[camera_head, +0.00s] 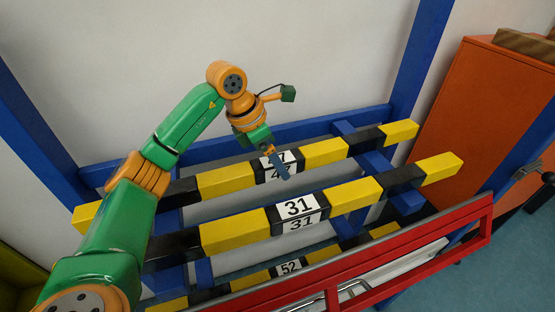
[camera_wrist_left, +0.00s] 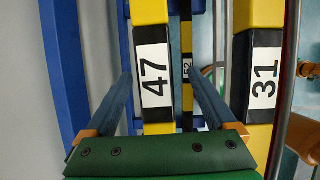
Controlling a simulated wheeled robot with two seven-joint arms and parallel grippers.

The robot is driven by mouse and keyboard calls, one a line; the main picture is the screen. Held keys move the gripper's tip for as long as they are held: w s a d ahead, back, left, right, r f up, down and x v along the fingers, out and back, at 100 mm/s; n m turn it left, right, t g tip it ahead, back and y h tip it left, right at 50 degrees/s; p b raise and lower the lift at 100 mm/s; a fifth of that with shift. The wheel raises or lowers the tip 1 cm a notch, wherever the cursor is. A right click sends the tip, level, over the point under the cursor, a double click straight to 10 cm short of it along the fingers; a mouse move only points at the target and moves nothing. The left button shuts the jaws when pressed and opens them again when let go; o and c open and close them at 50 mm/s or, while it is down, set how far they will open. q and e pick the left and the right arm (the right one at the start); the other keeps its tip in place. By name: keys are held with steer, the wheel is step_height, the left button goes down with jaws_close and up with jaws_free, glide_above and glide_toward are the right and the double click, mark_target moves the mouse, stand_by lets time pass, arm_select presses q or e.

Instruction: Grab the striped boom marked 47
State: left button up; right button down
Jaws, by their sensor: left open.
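The striped boom marked 47 (camera_head: 325,152) is yellow and black with a white number label, and it lies across the back of the blue rack. My left gripper (camera_head: 280,166) is over its label, pointing down, and is open. In the left wrist view the 47 boom (camera_wrist_left: 152,75) lies between the two blue fingers of my left gripper (camera_wrist_left: 160,85), one on each side. I cannot tell how deep the fingers reach around it, and no grip on it shows. My right gripper is not in view.
A similar boom marked 31 (camera_head: 235,232) lies parallel in front, close to the right finger in the wrist view. A boom marked 52 (camera_head: 288,268) lies lower down. A red rail (camera_head: 385,248) runs along the front, and an orange cabinet (camera_head: 480,115) stands at right.

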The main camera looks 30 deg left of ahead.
arm_select(q)
steer(key=shift+w+d+f, duration=0.1)
steer(key=shift+w+f, duration=0.2)
steer(key=shift+f, duration=0.3)
steer(key=shift+w+f, duration=0.35)
steer(key=shift+f, duration=0.05)
steer(key=shift+s+r, duration=0.15)
steer(key=c, duration=0.8)
jaws_close()
steer(key=shift+r, duration=0.15)
